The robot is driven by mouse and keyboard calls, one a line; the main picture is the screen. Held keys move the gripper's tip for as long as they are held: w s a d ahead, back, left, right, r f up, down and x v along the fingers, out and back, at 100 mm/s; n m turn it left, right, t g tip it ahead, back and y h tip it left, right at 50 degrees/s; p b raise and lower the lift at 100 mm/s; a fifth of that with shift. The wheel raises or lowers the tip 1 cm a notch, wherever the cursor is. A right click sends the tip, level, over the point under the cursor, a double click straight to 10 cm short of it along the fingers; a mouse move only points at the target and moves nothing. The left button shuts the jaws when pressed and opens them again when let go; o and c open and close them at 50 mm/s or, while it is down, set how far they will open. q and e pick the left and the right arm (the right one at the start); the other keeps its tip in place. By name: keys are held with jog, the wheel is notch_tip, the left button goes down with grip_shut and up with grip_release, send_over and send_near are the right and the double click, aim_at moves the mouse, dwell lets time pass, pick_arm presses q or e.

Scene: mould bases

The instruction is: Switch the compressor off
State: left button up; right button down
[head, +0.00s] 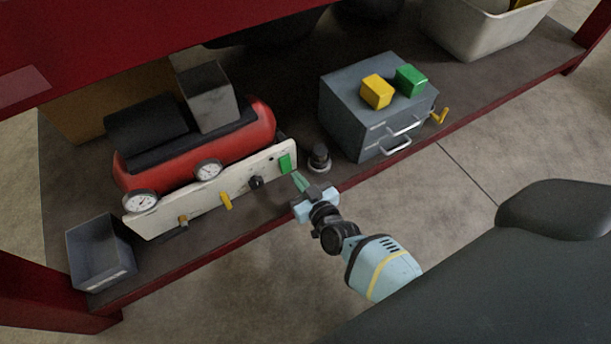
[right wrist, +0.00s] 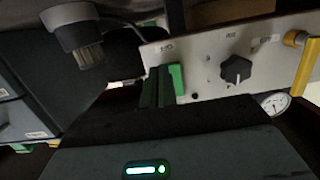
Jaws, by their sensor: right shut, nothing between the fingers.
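The compressor is a red tank (head: 190,150) with a white panel (head: 205,196) along its front, on the lower shelf. A green rocker switch (head: 286,163) sits at the panel's right end; it also shows in the right wrist view (right wrist: 177,80). My right gripper (head: 298,180) is shut and empty, its green fingertips just in front of and a little below the switch. In the right wrist view the fingers (right wrist: 158,88) overlap the switch's edge; I cannot tell whether they touch. My left gripper is not in view.
The panel also bears a black knob (head: 256,182), a yellow lever (head: 226,201) and gauges (head: 208,170). A small dark round-based object (head: 319,158) stands right of the switch. A grey drawer cabinet (head: 345,100) carries yellow (head: 376,91) and green blocks (head: 411,80). A grey bin (head: 100,255) stands left.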

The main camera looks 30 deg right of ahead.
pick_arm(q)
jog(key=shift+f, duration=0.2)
pick_arm(e)
jog(key=shift+w, duration=0.4)
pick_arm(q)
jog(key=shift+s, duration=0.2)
